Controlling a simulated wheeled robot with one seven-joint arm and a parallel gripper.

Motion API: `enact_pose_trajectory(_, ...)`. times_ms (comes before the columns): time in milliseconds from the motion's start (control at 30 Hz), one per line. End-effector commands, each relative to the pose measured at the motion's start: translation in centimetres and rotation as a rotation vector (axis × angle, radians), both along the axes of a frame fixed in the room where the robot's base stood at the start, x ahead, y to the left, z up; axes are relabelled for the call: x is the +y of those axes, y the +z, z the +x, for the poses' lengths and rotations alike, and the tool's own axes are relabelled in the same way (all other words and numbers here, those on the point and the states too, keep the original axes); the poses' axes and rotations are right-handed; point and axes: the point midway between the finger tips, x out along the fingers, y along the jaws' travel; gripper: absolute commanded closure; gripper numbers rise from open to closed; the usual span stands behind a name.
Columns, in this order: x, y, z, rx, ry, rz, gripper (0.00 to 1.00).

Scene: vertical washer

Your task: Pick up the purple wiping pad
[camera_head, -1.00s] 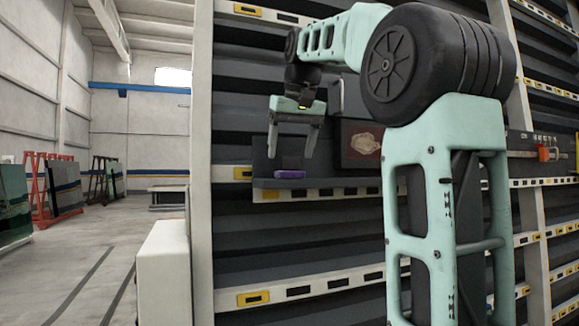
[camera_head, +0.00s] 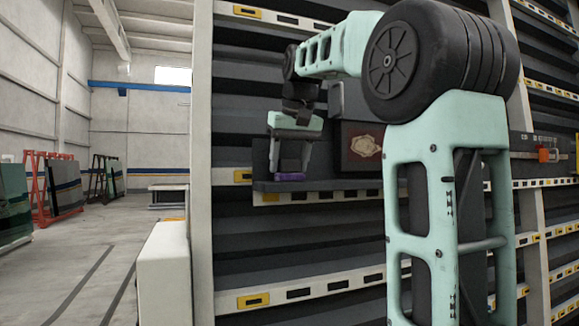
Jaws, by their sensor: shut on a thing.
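The purple wiping pad (camera_head: 290,177) lies at the front of a dark shelf tray (camera_head: 330,184) on the rack. My gripper (camera_head: 290,170) has come down on it from above, and its fingers are shut on the pad's dark upper part. The pad looks level and appears to be still at the tray's surface; I cannot tell whether there is a gap under it.
A dark box with a reddish panel and a pale emblem (camera_head: 364,146) stands just right of my gripper. Black rack shelves with white and yellow-marked rails run above and below. A red-orange tool (camera_head: 545,154) sits farther right. The left floor is open.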

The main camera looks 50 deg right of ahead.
Motion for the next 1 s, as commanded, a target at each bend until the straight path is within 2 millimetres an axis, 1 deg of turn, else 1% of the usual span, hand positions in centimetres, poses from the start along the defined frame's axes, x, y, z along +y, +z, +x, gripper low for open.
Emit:
enact_pose_trajectory(133, 0.0, 0.6, 0.1, -0.002, 0.000, -0.001, 0.67)
enact_pose_trajectory(267, 0.0, 2.0, 0.1, -0.002, 0.001, -0.002, 0.67)
enact_pose_trajectory(500, -0.1, 6.1, 0.1, -0.004, 0.001, -0.002, 0.67)
enact_pose_trajectory(700, -0.1, 8.7, 0.1, -0.002, 0.000, -0.001, 0.67)
enact_pose_trajectory(800, 0.0, 9.5, 0.1, -0.002, 0.000, -0.001, 0.67)
enact_pose_trajectory(1000, 0.0, 9.9, 0.0, 0.000, 0.000, 0.000, 0.67)
